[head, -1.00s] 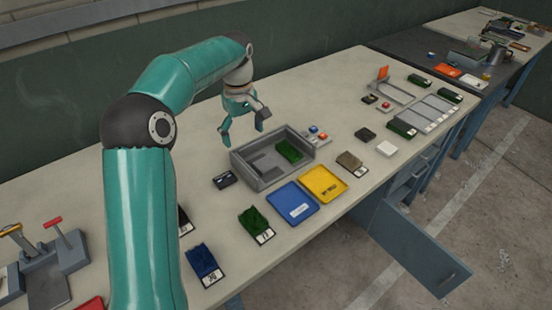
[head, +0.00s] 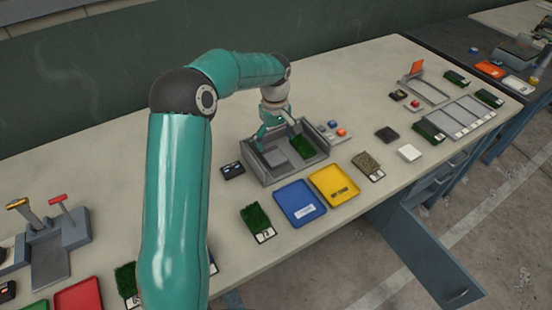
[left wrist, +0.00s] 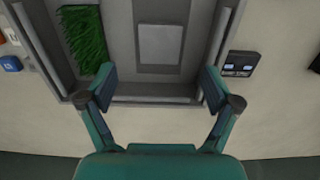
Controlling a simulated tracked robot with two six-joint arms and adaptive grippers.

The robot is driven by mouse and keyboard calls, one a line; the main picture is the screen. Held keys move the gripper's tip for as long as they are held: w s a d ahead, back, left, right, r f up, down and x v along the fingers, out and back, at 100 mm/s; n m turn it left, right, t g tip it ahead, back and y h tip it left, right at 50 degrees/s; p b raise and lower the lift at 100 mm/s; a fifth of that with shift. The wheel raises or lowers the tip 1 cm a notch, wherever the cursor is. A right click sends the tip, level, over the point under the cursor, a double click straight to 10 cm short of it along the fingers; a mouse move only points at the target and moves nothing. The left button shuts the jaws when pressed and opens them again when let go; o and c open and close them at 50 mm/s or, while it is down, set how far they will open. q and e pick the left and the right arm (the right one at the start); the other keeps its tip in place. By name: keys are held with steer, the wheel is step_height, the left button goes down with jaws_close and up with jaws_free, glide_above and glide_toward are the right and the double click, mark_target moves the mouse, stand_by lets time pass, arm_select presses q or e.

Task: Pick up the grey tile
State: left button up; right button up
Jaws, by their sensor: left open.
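The grey tile (left wrist: 160,45) is a flat, light grey square lying in the grey box (left wrist: 150,99). In the head view the tile (head: 275,158) shows below my left gripper, left of a green turf piece (head: 302,148). My left gripper (head: 277,139) is open and empty over the back part of the box (head: 287,176). In the left wrist view its fingers (left wrist: 159,84) are spread wide, with the tile ahead between them and apart from both. The turf piece (left wrist: 85,38) lies at the left there. My right gripper is not in view.
A blue tray (head: 300,203) and a yellow tray (head: 334,184) lie in front of the box. A black device (head: 232,170) sits left of it, buttons (head: 333,129) right. Several turf samples (head: 257,222) lie along the table. The box walls stand around the tile.

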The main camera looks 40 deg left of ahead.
mark_target(276, 158)
arm_select(q)
steer(key=shift+f, duration=0.7)
steer(key=shift+d+f+p, duration=0.1)
steer(key=shift+f+p, duration=0.25)
steer(key=shift+f, duration=0.25)
step_height(276, 158, down, 4)
steer(key=shift+f+p, duration=0.1)
steer(key=shift+p, duration=0.5)
steer(key=shift+c, duration=0.2)
steer(key=c, duration=1.3)
steer(key=shift+o, duration=0.2)
steer(key=shift+r, duration=0.2)
